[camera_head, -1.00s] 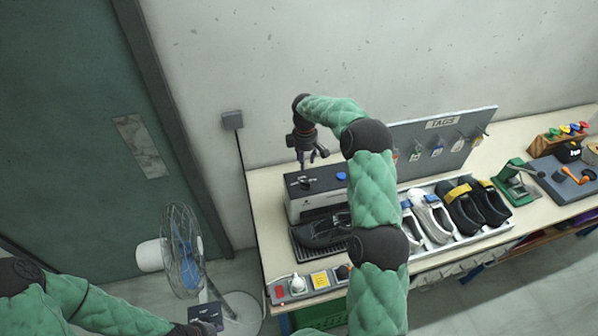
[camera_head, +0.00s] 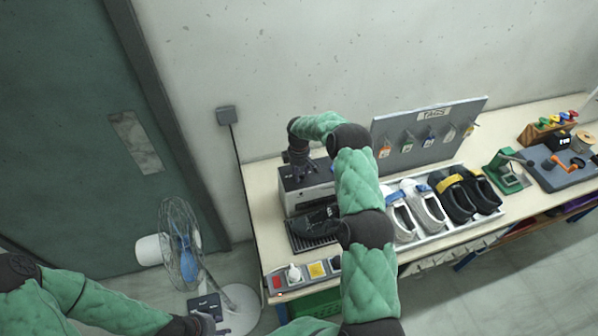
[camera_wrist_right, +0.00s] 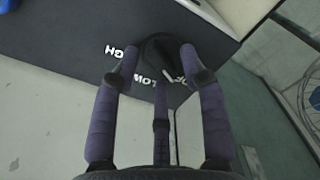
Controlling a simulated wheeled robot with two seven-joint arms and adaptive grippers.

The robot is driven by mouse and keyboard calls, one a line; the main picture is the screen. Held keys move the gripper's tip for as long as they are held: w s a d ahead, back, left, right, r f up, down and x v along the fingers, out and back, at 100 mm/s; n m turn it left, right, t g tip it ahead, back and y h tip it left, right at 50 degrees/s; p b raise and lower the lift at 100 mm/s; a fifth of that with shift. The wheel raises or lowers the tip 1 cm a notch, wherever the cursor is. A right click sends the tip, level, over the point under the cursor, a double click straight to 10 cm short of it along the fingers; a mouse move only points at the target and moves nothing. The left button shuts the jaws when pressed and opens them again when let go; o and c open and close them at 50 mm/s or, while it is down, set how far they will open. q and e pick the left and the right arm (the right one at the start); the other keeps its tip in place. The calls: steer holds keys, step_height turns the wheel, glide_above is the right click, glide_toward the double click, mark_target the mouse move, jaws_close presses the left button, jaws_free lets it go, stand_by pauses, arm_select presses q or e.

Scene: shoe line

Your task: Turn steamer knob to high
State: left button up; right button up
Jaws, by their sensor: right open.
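The steamer (camera_head: 297,204) is a grey box with a dark top, near the left end of the bench. In the right wrist view its dark top (camera_wrist_right: 60,30) has white lettering reading upside down, with LOW and part of HIGH legible. The black steamer knob (camera_wrist_right: 163,52) is between the fingertips of my right gripper (camera_wrist_right: 160,62). A white mark shows at the knob's right side, near a partly hidden label. My right gripper is open, pointing down at the steamer top (camera_head: 303,176); contact is unclear. My left gripper (camera_head: 205,324) is low at the left, away from the bench, its fingers unclear.
A dark shoe (camera_head: 315,224) lies on a rack before the steamer. A tray of several shoes (camera_head: 408,238) and a tag board (camera_head: 388,162) are to the right. A switch panel (camera_head: 300,276) is at the front edge. A fan (camera_head: 181,245) stands left of the bench.

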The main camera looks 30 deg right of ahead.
jaws_close()
